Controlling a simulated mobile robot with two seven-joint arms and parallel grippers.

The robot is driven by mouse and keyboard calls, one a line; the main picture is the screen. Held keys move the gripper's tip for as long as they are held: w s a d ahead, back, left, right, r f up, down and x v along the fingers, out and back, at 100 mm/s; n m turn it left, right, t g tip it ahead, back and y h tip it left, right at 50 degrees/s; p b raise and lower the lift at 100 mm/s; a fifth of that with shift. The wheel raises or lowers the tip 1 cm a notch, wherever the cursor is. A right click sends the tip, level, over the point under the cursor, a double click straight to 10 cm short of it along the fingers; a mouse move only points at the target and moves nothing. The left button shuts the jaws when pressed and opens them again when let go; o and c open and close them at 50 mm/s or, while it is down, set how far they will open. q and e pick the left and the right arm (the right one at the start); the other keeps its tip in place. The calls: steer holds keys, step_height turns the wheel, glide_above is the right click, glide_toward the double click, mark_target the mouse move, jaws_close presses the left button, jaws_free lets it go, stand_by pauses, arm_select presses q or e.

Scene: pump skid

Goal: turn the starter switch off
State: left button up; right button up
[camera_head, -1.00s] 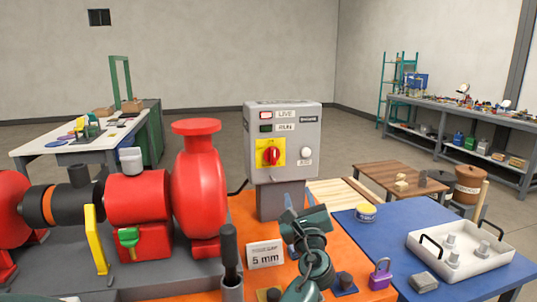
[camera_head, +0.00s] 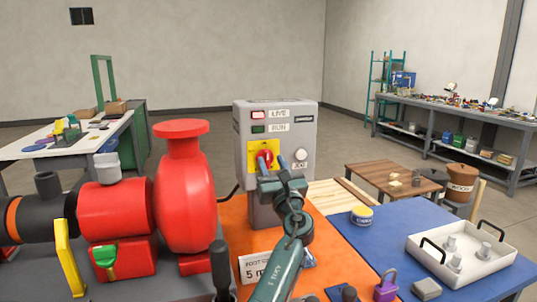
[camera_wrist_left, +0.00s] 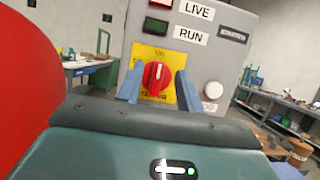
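The starter box (camera_head: 304,170) is a grey box on a post. Its red rotary switch knob (camera_head: 264,158) sits on a yellow plate; in the left wrist view the knob (camera_wrist_left: 157,77) stands upright, its white mark toward ON. The LIVE lamp (camera_head: 258,115) looks red and the RUN lamp (camera_head: 258,129) dark green. My left gripper (camera_head: 273,163) is at the box front. In the left wrist view its blue fingers (camera_wrist_left: 157,86) are open, one on each side of the knob, with yellow plate showing between. I cannot tell how deep they reach. My right gripper is not in view.
A white JOG button (camera_head: 300,154) is right of the switch. A red pump (camera_head: 184,195) stands close on the left. A purple padlock (camera_head: 386,287), yellow tin (camera_head: 361,214) and white tray (camera_head: 490,265) are on the right. The blue table top (camera_head: 380,240) has free room.

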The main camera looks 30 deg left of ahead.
mark_target(268, 154)
arm_select(q)
steer(key=shift+x, duration=1.95)
steer(key=shift+c, duration=0.5)
steer(key=shift+f, duration=0.1)
jaws_close()
